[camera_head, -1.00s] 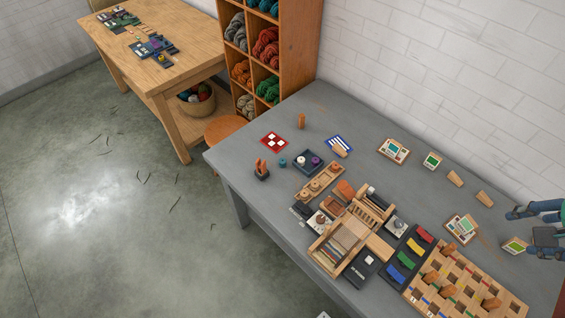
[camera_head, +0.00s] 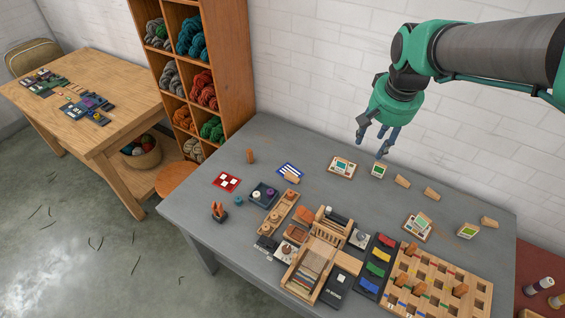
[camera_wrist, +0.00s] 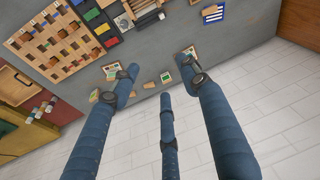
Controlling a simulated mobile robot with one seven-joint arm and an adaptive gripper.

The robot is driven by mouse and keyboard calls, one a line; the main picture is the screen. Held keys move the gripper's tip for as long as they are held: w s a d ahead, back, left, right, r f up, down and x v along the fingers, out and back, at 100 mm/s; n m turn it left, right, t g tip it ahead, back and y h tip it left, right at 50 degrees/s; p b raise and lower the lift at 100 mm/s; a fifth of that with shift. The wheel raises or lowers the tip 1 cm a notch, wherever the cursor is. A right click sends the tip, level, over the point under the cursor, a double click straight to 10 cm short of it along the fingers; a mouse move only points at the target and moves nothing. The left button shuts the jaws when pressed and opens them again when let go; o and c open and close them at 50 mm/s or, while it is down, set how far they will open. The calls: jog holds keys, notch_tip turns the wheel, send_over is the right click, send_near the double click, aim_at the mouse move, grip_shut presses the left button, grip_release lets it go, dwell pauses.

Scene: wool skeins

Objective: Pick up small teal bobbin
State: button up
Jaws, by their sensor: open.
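The small teal bobbin (camera_head: 239,200) stands on the grey table (camera_head: 190,200) near its left end in the head view. It is between the red card with white squares and the dark tray. My gripper (camera_head: 376,136) is open and empty, held high towards the wall, up and to the right of the bobbin. In the wrist view my three blue fingers (camera_wrist: 163,85) are spread with nothing between them. I cannot make out the bobbin in the wrist view.
The dark tray (camera_head: 264,193) with a white and a purple piece sits just right of the bobbin. An orange-handled tool in a stand (camera_head: 218,212) is close on its left. A red card (camera_head: 226,182) lies behind it. A small loom (camera_head: 314,262) fills the table's middle.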

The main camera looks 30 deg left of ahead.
jog(key=w+a+f+n, duration=0.1)
jog(key=a+f, duration=0.2)
jog(key=a, duration=0.4)
jog(key=w+a+f, duration=0.1)
jog(key=a+f, duration=0.3)
jog(key=a, duration=0.2)
jog(key=n+g+h+p, duration=0.1)
jog(key=n+g+p, duration=0.1)
jog(key=n+p, duration=0.1)
send_over(238, 199)
notch_tip(238, 199, down, 27)
jog(key=shift+r, duration=0.15)
jog(key=shift+f+b, duration=0.4)
jog(key=shift+f, duration=3.9)
jog(key=shift+w+f, duration=0.1)
jog(key=shift+f, duration=2.5)
